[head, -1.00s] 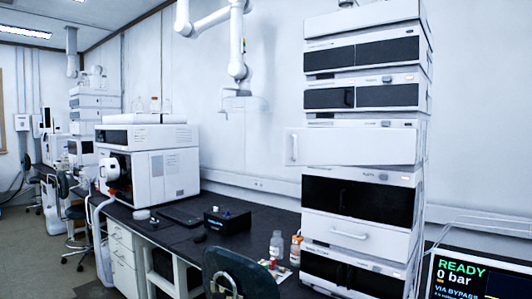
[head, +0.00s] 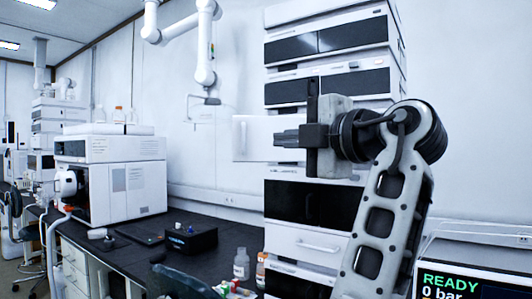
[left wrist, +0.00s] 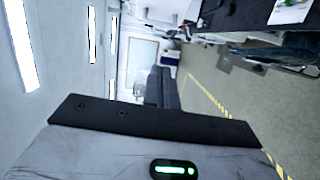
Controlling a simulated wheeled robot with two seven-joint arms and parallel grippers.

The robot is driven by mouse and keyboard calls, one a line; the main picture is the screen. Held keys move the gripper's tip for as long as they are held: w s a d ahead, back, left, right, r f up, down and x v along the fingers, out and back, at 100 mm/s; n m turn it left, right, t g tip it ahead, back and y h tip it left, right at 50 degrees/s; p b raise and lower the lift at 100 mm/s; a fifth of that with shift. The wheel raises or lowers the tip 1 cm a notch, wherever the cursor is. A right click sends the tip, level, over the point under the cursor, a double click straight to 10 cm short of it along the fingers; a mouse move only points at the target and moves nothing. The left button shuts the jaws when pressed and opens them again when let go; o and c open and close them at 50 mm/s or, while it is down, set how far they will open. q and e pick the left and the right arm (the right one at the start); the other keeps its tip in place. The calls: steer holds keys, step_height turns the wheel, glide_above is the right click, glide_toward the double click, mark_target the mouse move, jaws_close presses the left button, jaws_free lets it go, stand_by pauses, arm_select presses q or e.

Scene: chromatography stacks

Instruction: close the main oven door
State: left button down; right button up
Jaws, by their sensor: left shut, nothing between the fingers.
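The main oven door (head: 256,127) is a white panel in the middle of the instrument stack in the head view. It stands open, its free edge jutting out past the stack's left side, with a handle (head: 241,138) near that edge. My left gripper (head: 281,138) is shut and empty, pointing left across the front of the door. Gripper and wrist hide the door's right part and the oven behind it. I cannot tell whether the fingers touch the door. In the left wrist view the dark fingers (left wrist: 162,88) point into the room; the door is not seen there.
Dark-fronted modules (head: 353,37) sit above the oven, and a drawer with a handle (head: 318,246) is below. Bottles (head: 241,264) stand on the black bench left of the stack. A screen (head: 472,280) is at lower right. Wall space left of the door is clear.

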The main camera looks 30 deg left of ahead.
mark_target(252, 139)
arm_select(q)
steer(key=p+x, duration=0.1)
steer(key=x, duration=0.3)
steer(key=w+p+x, duration=0.1)
steer(key=x, duration=0.3)
steer(key=w+p+x, duration=0.1)
steer(key=x, duration=0.3)
steer(key=shift+w+d+r+p, duration=0.1)
steer(key=shift+r+p, duration=0.2)
steer(key=shift+p, duration=0.1)
arm_select(e)
steer(key=shift+d+r, duration=0.3)
steer(key=shift+r, duration=0.5)
